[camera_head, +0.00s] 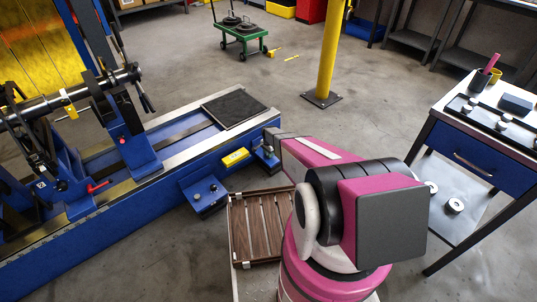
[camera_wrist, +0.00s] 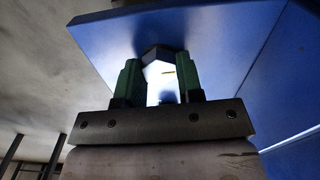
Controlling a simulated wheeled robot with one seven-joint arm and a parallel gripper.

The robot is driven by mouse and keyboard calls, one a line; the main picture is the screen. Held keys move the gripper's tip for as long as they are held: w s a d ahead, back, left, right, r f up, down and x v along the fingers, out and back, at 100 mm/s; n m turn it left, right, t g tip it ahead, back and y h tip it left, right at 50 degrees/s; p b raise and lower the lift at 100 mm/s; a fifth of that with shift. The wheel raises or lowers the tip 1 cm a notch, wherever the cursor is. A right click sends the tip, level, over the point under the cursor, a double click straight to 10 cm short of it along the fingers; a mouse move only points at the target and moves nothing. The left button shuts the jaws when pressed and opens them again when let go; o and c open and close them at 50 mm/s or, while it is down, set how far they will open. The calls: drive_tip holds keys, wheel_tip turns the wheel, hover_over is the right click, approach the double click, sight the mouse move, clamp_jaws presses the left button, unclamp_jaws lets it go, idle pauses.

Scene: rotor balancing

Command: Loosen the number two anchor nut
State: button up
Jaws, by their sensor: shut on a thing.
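In the wrist view, my gripper (camera_wrist: 159,66) has its two green fingers closed on the sides of a hexagonal nut (camera_wrist: 155,53). The nut sits against a blue plate (camera_wrist: 225,40). Whether it has turned does not show, and no number on it is readable. In the head view, a blue anchor foot (camera_head: 265,157) juts from the machine bed near the far end of my arm. A second blue anchor foot (camera_head: 204,196) with small fittings on top lies to its left. My fingers cannot be made out in the head view.
The blue machine bed (camera_head: 105,215) carries a rotor shaft (camera_head: 70,97) on stands. A yellow box (camera_head: 235,158) is by its side. A slatted wooden pallet (camera_head: 262,232) lies beside my arm. A tool table (camera_head: 480,135) stands right. A yellow post (camera_head: 326,55) rises behind, with open floor around.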

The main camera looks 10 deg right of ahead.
drive_tip(key=n, duration=1.3)
drive_tip(key=shift+n, duration=0.4)
drive_tip(key=n, duration=1.3)
drive_tip(key=shift+n, duration=0.3)
drive_tip(key=o, duration=0.9)
